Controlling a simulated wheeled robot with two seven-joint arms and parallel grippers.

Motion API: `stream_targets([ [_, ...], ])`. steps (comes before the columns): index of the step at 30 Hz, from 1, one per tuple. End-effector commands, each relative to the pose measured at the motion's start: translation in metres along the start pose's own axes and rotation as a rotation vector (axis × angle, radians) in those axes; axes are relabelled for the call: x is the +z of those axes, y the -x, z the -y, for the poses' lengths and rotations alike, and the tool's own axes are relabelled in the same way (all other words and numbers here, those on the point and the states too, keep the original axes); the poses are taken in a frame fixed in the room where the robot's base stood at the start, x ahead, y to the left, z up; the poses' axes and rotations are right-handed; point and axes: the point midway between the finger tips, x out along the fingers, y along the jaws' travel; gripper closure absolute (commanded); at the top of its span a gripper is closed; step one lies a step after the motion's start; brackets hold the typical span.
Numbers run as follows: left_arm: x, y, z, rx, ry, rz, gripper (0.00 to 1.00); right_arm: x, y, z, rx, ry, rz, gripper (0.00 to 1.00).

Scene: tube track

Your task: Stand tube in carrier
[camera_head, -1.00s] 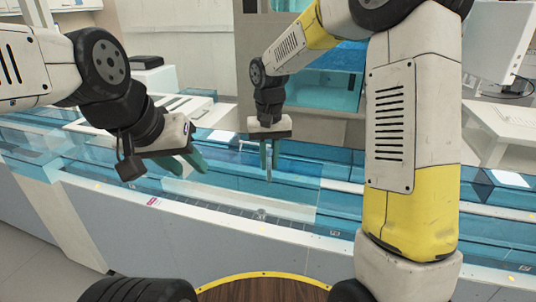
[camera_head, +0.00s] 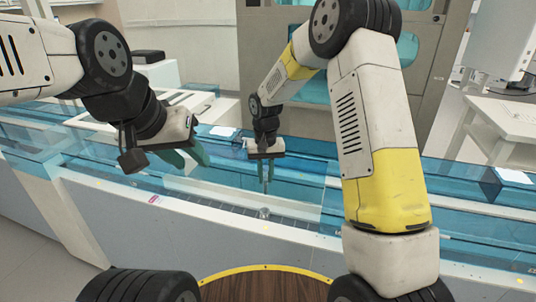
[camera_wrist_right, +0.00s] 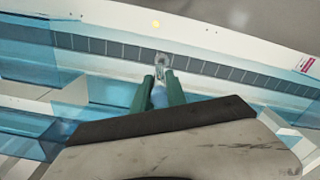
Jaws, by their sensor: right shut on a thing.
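My right gripper (camera_head: 266,178) hangs pointing down above the track. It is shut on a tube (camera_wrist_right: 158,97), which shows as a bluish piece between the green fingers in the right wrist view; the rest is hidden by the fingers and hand. A small round grey carrier (camera_wrist_right: 163,59) sits on the dark track strip just beyond the fingertips in that view. In the head view the carrier (camera_head: 263,212) is below the right fingertips, with a gap between. My left gripper (camera_head: 188,161) is open and empty to the left, its green fingers apart.
The dark segmented track (camera_wrist_right: 215,68) runs along a white outer edge. Blue transparent covers (camera_head: 460,180) line the track on both sides. A grey machine cabinet (camera_head: 425,90) stands behind. The strip beside the carrier looks clear.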

Motion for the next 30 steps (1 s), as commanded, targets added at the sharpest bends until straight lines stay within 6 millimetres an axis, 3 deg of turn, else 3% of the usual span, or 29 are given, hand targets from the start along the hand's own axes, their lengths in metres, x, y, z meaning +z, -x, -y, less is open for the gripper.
stream_targets([
  [3,0.000,0.000,0.000,0.000,0.000,0.000,0.64,-0.008,-0.028,0.001,0.004,0.002,-0.002,1.00],
  [6,0.000,0.000,0.000,0.000,0.000,0.000,0.64,-0.011,-0.038,0.001,0.006,0.003,-0.006,1.00],
  [30,0.000,0.000,0.000,0.000,0.000,0.000,0.64,-0.012,-0.088,0.001,0.006,0.003,-0.008,1.00],
])
